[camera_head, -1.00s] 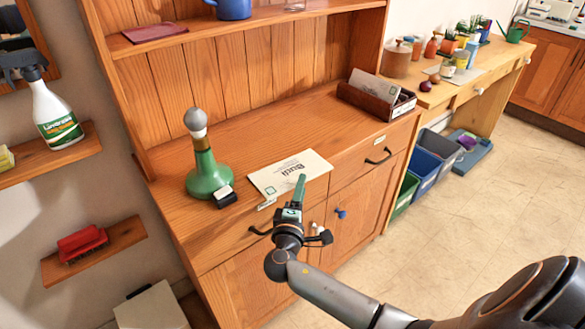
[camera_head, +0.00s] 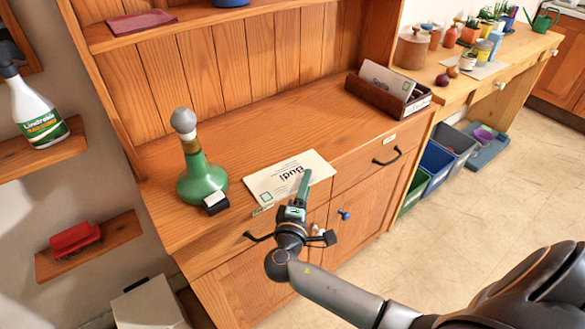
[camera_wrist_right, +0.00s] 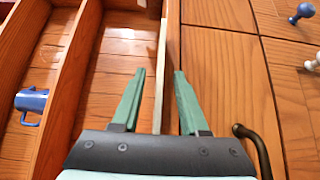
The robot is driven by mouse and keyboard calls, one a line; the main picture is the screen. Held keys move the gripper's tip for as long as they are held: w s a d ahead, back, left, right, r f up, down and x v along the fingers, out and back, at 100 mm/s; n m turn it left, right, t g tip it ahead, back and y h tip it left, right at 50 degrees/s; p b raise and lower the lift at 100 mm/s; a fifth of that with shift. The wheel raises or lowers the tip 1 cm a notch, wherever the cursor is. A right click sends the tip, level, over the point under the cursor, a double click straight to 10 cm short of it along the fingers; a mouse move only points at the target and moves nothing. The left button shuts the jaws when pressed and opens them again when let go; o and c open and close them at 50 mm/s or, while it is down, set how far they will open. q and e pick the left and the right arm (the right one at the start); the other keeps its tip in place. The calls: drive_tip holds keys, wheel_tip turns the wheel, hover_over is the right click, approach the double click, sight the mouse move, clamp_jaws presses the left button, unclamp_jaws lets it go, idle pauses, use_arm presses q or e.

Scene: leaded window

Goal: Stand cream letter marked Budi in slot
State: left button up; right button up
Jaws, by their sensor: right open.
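The cream letter marked Budi (camera_head: 277,184) lies flat on the wooden counter near its front edge. My right gripper (camera_head: 304,184) is open at the front of the letter, with its green fingers overlapping the letter in the head view. In the right wrist view the gripper (camera_wrist_right: 157,73) has a thin pale edge (camera_wrist_right: 160,75), apparently the letter seen edge-on, between its open fingers. I cannot tell whether they touch it. A brown slotted holder (camera_head: 379,98) stands at the counter's right end with a pale letter (camera_head: 388,78) upright in it. My left gripper is not in view.
A green bottle with a grey stopper (camera_head: 201,178) and a small black-and-white item (camera_head: 216,202) stand left of the letter. A drawer handle (camera_head: 386,158) and a blue knob (camera_head: 345,214) project from the front. The counter between letter and holder is clear.

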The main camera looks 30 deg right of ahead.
drive_tip(key=shift+w+d, duration=0.15)
clamp_jaws()
idle(0.4)
